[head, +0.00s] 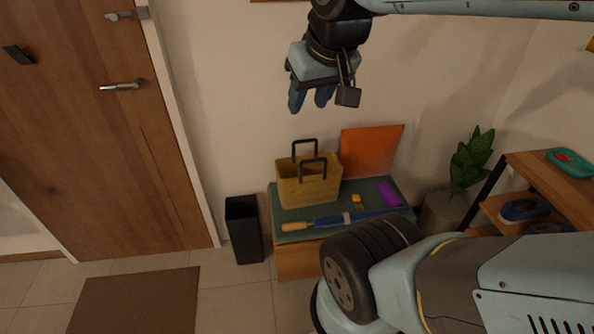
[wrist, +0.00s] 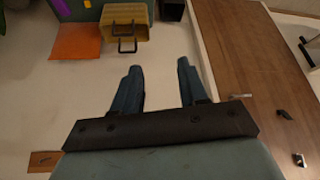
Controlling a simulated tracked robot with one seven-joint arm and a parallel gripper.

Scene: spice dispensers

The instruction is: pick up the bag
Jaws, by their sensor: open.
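The bag (head: 308,186) is a yellow tote with two dark handles. It stands upright on the green top of a low bench (head: 293,234) against the wall. My gripper (head: 311,104) is above and apart from the bag in the head view, fingers pointing down. In the wrist view my gripper (wrist: 157,72) shows two blue fingers spread apart with nothing between them. The bag (wrist: 125,22) is beyond the fingertips there, near the top of the picture, with both handles visible.
A blue long item with a wooden handle (head: 345,218), a small yellow item (head: 357,201) and a purple block (head: 389,194) lie on the bench. A black bin (head: 244,229) stands left. A plant (head: 472,160) and shelf (head: 551,180) are right.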

